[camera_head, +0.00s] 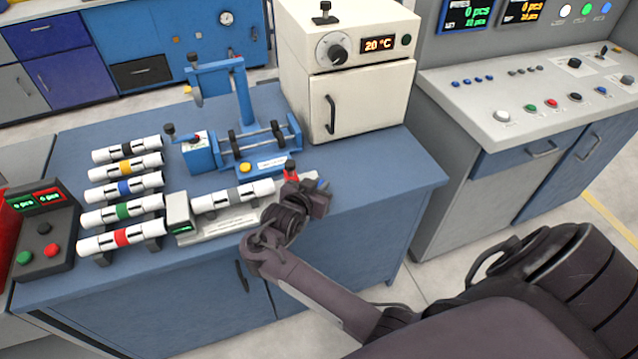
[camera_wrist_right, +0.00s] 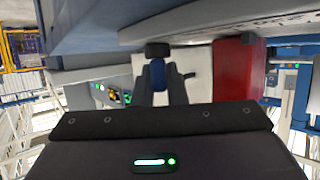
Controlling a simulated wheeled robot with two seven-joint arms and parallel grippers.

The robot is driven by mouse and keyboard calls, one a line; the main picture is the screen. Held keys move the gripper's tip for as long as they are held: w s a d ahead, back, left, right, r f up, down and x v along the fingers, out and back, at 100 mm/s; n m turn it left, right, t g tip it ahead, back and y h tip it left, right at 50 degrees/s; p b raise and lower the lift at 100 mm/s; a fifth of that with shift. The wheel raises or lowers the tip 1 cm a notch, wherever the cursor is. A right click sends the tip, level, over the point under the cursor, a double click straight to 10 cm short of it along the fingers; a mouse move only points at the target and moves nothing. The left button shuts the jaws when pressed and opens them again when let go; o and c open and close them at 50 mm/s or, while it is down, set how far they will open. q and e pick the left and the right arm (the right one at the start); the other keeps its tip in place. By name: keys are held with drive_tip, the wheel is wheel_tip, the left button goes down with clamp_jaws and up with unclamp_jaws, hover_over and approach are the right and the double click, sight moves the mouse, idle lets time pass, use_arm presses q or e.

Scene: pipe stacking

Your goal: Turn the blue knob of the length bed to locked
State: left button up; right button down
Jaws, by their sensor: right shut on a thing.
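The length bed (camera_head: 215,227) is a light grey rail with a small green display at its left end, near the front of the blue bench. A white pipe with a grey band (camera_head: 232,196) lies along it. My right gripper (camera_head: 312,198) is at the bed's right end and hides most of it. In the right wrist view the blue knob (camera_wrist_right: 158,74) sits between my two dark fingers, which are shut on it. Only a sliver of blue shows past the gripper in the head view. I cannot tell the knob's setting. My left gripper is out of view.
A red part (camera_head: 290,171) stands close behind my right gripper. A blue clamping fixture (camera_head: 225,158) and a cream oven (camera_head: 345,100) stand behind. Several banded pipes (camera_head: 125,186) lie on the left. The bench's right end (camera_head: 405,185) is clear.

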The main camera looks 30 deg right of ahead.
drive_tip(key=shift+m+g+h, duration=0.3)
drive_tip(key=shift+m+g, duration=0.3)
drive_tip(key=c, duration=1.5)
unclamp_jaws()
drive_tip(key=shift+o, duration=0.2)
